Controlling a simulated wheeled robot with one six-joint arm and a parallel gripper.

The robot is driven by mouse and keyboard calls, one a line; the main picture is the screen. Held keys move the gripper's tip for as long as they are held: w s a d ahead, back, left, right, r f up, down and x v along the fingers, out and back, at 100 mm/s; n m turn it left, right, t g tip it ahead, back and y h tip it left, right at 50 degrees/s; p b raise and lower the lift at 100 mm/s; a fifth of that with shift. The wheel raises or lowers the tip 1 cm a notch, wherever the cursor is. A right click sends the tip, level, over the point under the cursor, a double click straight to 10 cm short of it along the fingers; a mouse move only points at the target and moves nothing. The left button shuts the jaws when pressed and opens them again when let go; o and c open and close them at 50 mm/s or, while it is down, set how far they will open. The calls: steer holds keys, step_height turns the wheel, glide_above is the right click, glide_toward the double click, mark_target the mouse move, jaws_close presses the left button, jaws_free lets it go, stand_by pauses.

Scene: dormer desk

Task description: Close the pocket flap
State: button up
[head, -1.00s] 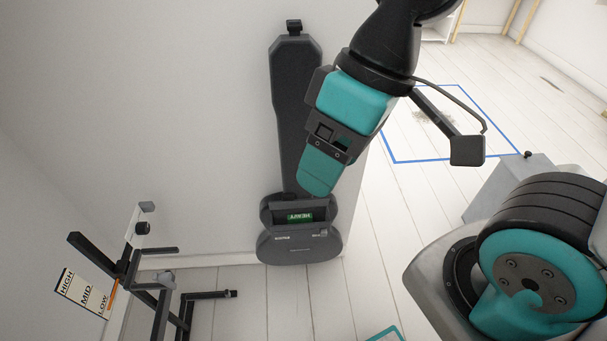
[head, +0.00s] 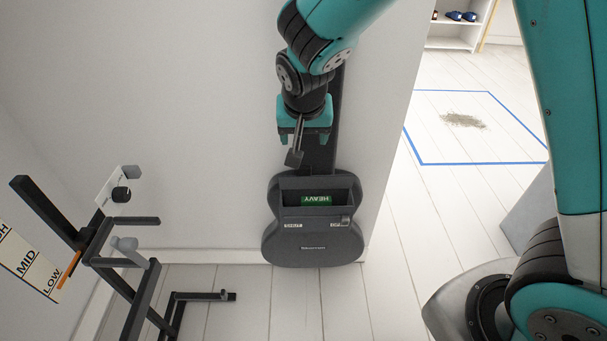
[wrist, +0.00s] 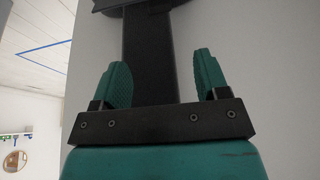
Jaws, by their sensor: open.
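A dark grey guitar-shaped case (head: 312,250) stands upright against the white wall in the head view. Its pocket (head: 290,183) is an open dark recess with a green label reading HEAVY (head: 316,199) inside. A flap cannot be clearly told apart from the pocket's front panel. My gripper (head: 305,138) is open and empty, pointing down in front of the case's neck, above the pocket and apart from it. In the wrist view, the two teal fingers of my gripper (wrist: 160,60) are spread, with the dark neck (wrist: 150,50) showing between them.
A black stand (head: 143,290) with knobs and a HIGH-MID-LOW scale (head: 28,262) is at the left. A blue-taped floor square (head: 465,162) with debris lies at the right. A shelf (head: 455,30) is behind. White floor is clear around the case's foot.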

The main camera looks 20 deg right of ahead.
mark_target(304, 168)
steer(key=b+x, duration=0.3)
steer(key=x, duration=1.2)
steer(key=shift+f, duration=0.35)
steer(key=shift+c, duration=0.2)
